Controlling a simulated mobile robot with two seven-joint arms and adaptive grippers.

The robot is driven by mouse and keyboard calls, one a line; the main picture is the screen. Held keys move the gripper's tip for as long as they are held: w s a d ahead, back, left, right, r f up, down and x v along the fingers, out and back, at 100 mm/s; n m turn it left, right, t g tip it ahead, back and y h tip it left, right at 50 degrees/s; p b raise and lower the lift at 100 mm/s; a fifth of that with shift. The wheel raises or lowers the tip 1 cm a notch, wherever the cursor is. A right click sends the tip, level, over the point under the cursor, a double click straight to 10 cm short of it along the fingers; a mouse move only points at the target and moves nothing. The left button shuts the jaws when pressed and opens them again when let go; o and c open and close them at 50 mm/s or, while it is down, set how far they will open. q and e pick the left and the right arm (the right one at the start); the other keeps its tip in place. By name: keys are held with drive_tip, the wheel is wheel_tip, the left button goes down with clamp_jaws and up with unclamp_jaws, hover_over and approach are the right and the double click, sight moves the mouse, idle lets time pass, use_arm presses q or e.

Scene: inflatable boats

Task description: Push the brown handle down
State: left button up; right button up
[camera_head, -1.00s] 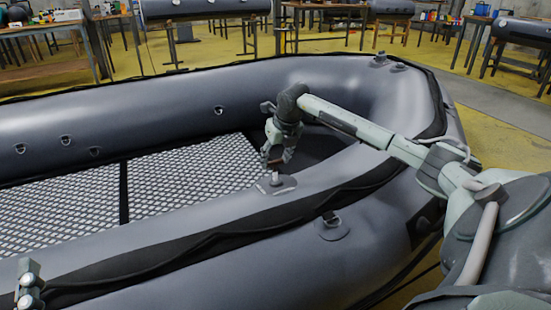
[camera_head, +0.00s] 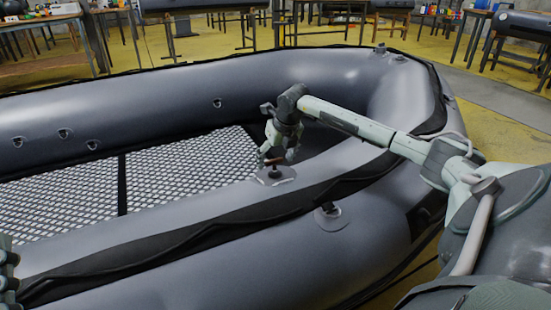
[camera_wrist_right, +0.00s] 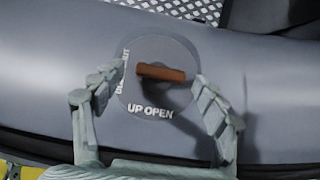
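The brown handle (camera_head: 274,160) is a short bar on top of a round grey valve patch (camera_head: 276,178) on the boat's near tube. In the right wrist view the brown handle (camera_wrist_right: 162,72) lies roughly level across the picture, above a patch (camera_wrist_right: 148,108) lettered "UP OPEN" along its lower side. More lettering at the left is partly covered by a finger. My right gripper (camera_wrist_right: 161,78) is open, with one finger on each side of the handle; contact is not clear. In the head view the right gripper (camera_head: 280,151) is right at the valve. My left gripper (camera_head: 8,276) is cut off at the lower left edge.
The grey inflatable boat (camera_head: 130,110) fills the middle, with a patterned floor (camera_head: 180,180) inside. Its near tube (camera_head: 200,250) lies between me and the floor. Work tables (camera_head: 470,35) stand far behind on the yellow floor.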

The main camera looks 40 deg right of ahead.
drive_tip(key=shift+r, duration=0.1)
drive_tip(key=v, duration=1.1)
drive_tip(key=shift+s+r, duration=0.25)
drive_tip(key=shift+r, duration=0.1)
drive_tip(key=shift+a, duration=0.15)
